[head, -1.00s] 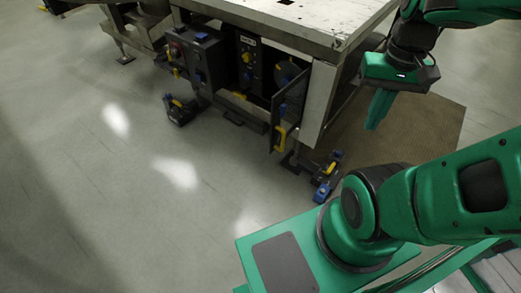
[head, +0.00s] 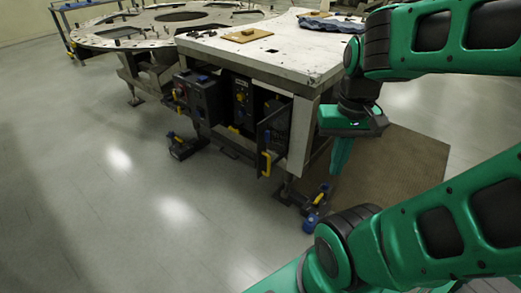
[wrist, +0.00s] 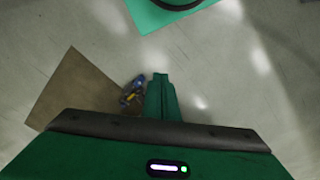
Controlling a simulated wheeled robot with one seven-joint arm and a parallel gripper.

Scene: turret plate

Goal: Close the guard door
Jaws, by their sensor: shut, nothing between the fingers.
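The guard door (head: 268,137) is a dark panel with a yellow handle (head: 266,163), at the right end of the cabinet front under the white-topped table. It stands open, swung out from the front. My gripper (head: 338,168) is shut and empty, with green fingers pointing down. In the head view it is to the right of the door, by the table's right corner, apart from the door. In the wrist view, the shut fingers (wrist: 160,80) are over the floor, and the door is not visible there.
The table (head: 290,55) carries a board and a blue cloth. A round turret plate (head: 130,35) is at the back left. Blue-and-yellow tools lie on the floor by the table leg (head: 315,205) and left of the cabinet (head: 183,147). A brown mat (head: 400,165) lies at right. Floor at left is clear.

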